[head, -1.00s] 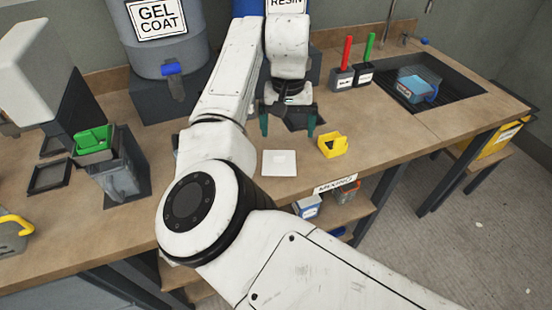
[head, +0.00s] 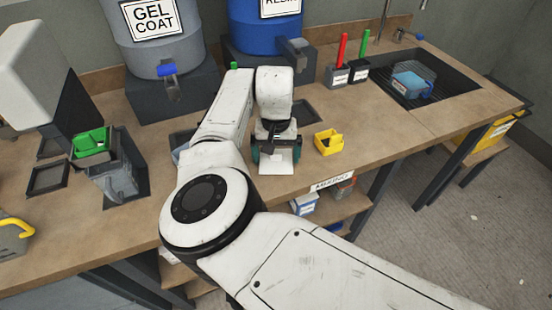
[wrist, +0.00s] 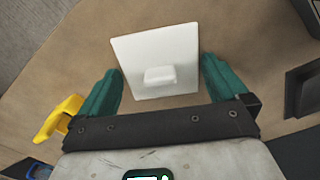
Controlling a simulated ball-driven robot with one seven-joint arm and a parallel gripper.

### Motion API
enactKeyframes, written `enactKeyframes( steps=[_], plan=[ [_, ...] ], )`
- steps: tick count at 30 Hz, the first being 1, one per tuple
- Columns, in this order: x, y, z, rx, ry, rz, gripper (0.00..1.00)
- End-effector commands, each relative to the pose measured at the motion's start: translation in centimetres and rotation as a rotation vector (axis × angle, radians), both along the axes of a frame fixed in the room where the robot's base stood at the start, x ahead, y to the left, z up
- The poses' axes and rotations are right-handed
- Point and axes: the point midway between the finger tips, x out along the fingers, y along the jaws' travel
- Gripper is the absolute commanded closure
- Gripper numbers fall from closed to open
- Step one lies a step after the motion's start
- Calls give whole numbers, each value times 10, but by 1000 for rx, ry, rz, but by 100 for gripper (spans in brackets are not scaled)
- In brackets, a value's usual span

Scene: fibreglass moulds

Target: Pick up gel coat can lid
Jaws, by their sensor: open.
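The lid, a white square plate with a small raised handle, lies flat on the bench in the wrist view (wrist: 150,38). In the head view it shows in part under my gripper (head: 283,169). My gripper (wrist: 160,75) is open and points down over the lid, with one green finger on either side of it. The small handle lies between the fingers, apart from both. I cannot tell how high the fingertips are above the bench.
A yellow holder (head: 329,142) stands close to the right of my gripper. A grey container with a green item (head: 91,142) is at the left. The gel coat drum (head: 153,38) and the blue resin drum (head: 264,28) stand behind. The bench's front edge is near the lid.

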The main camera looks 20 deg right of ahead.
Motion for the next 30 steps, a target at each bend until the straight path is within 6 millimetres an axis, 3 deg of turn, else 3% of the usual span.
enactKeyframes(
  steps=[8, 21, 30],
  plan=[
    [0, 0, -4, 0, -1, 1, 0],
    [0, 0, -4, 1, -1, 0, 41],
    [0, 0, 0, 0, -1, 0, 41]
  ],
)
